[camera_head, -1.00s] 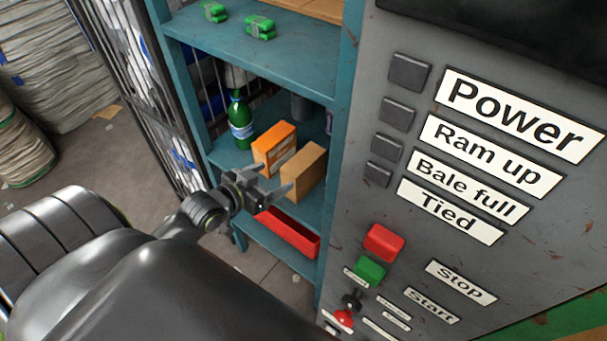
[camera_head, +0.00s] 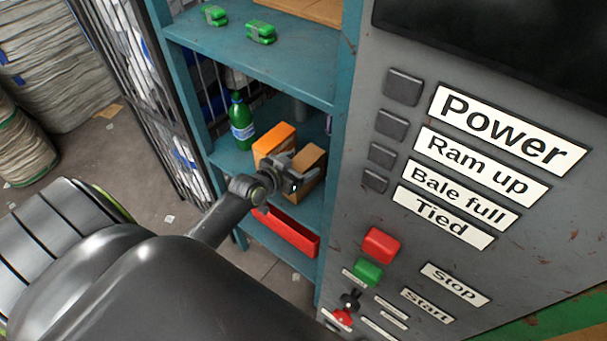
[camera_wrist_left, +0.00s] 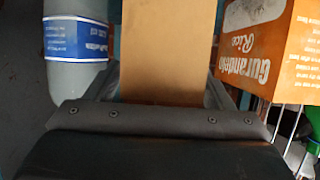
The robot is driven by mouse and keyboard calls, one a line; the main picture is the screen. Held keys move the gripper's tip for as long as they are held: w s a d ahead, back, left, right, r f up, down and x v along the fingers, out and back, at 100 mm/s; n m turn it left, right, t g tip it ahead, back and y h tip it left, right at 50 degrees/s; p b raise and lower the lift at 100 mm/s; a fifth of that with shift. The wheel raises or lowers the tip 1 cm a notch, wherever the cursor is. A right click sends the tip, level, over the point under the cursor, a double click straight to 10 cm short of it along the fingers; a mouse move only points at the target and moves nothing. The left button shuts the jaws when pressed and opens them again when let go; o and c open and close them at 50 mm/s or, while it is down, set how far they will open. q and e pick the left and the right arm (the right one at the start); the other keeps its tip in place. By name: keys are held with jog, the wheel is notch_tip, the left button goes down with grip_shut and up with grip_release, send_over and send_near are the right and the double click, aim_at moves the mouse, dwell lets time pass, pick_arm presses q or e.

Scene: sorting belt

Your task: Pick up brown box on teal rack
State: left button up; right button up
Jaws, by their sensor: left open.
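The brown box (camera_head: 309,156) stands on the middle shelf of the teal rack (camera_head: 283,82). My left gripper (camera_head: 298,171) is open at the near side of the box and covers part of it. In the left wrist view the brown box (camera_wrist_left: 168,45) fills the middle, between the two spread fingers of my left gripper (camera_wrist_left: 167,92). The fingers lie along either side of it; whether they touch it is unclear. My right gripper is not in view.
An orange box (camera_head: 272,140) stands close beside the brown one, with a green bottle (camera_head: 241,122) to its left. A grey bottle (camera_wrist_left: 78,40) is on the other side in the wrist view. A red tray (camera_head: 290,235) lies below. A grey control panel (camera_head: 345,200) borders the rack.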

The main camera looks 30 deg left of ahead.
pick_arm(q)
jog(key=shift+w+f, duration=0.15)
jog(key=shift+w, duration=0.15)
jog(key=c, duration=1.3)
jog(key=shift+o, duration=0.2)
